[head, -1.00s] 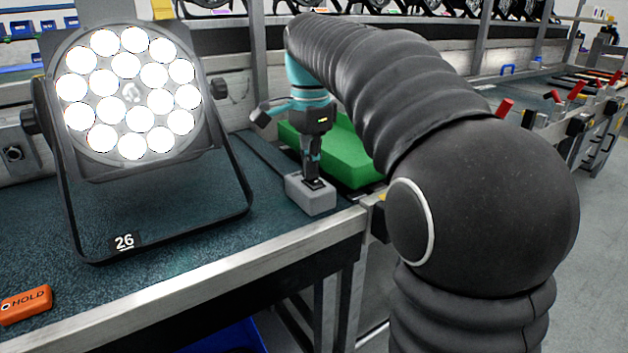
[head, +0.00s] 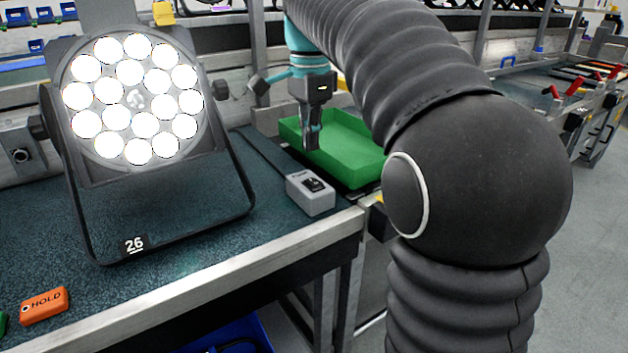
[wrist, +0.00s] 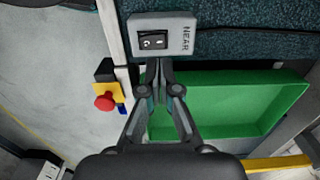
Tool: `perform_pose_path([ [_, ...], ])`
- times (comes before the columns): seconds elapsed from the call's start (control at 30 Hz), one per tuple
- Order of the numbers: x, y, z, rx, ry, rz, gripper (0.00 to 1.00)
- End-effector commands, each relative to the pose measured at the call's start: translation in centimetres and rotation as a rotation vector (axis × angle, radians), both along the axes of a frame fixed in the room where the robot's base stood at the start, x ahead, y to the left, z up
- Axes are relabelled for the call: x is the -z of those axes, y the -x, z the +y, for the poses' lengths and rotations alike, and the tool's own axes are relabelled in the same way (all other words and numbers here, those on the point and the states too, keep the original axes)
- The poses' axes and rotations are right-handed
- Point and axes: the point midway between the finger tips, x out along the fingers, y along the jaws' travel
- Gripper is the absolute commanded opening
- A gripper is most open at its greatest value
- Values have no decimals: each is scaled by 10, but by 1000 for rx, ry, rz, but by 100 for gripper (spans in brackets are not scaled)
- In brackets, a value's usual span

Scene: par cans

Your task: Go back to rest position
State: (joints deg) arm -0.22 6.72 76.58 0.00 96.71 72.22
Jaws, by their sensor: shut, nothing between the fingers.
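My gripper (head: 311,140) is shut and empty. In the head view it hangs pointing down, above and behind a small grey switch box with a black rocker switch (head: 312,190), apart from it. In the wrist view my gripper (wrist: 159,66) points toward the switch box (wrist: 170,38), which carries the label NEAR. A par can light (head: 135,100) with its lamps lit stands on the left of the bench in a black yoke numbered 26.
A green tray (head: 365,179) stands behind the switch box; its inside looks empty. A red emergency button (wrist: 104,102) sits by the bench edge. Grey floor is open at the right.

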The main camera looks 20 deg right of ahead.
Motion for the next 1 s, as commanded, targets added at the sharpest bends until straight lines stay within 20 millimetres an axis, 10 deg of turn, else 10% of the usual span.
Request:
perform_pose_path([
  [0.47,-3,9,0,-39,0,-16,0],
  [1.0,63,140,0,-720,104,-277,0],
])
